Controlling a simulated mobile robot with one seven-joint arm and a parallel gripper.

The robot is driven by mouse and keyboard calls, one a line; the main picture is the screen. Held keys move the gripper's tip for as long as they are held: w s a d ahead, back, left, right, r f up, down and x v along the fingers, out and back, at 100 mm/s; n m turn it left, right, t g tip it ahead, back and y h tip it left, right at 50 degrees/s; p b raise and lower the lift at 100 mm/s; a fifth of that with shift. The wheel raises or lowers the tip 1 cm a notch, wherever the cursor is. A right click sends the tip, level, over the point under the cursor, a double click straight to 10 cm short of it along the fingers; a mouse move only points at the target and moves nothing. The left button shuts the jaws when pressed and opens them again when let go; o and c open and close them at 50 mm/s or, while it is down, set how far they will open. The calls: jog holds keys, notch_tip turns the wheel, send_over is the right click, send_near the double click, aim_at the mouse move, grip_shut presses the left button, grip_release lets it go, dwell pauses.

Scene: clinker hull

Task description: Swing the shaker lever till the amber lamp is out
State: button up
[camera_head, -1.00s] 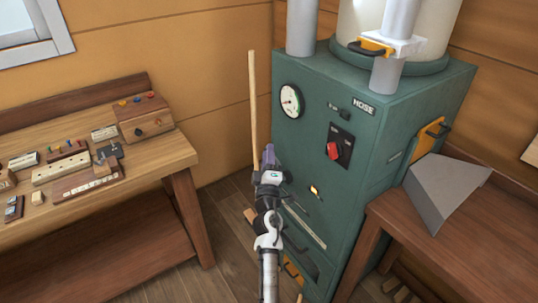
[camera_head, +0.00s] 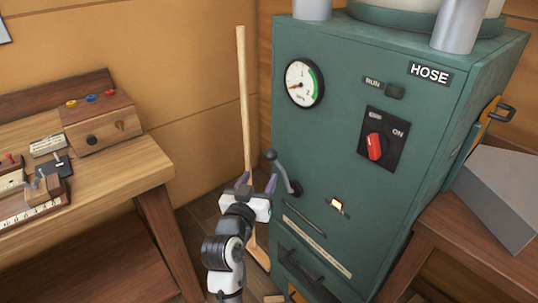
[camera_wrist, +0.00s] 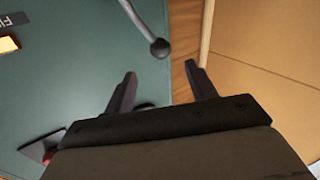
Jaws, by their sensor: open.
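The shaker lever (camera_head: 283,172) is a grey bent arm with a round dark knob, on the front of the green cabinet (camera_head: 340,140). The amber lamp (camera_head: 338,205) on the cabinet front is lit; in the wrist view the lit lamp (camera_wrist: 9,45) is at the left edge. My gripper (camera_head: 258,183) is open and empty, close to the lever in the head view. In the wrist view the lever's knob (camera_wrist: 160,47) lies just beyond the tips of my gripper (camera_wrist: 161,72), roughly centred between them and apart from both fingers.
A wooden pole (camera_head: 243,90) stands upright behind my gripper. A workbench (camera_head: 120,178) with small boxes is at left. A red switch (camera_head: 375,146) and a gauge (camera_head: 304,83) are on the cabinet. A grey block (camera_head: 500,195) sits on the right table.

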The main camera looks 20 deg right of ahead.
aim_at(268, 160)
jog(key=p+x, duration=0.1)
jog(key=x, duration=1)
jog(key=shift+w+p, duration=0.1)
jog(key=shift+p, duration=0.25)
grip_shut()
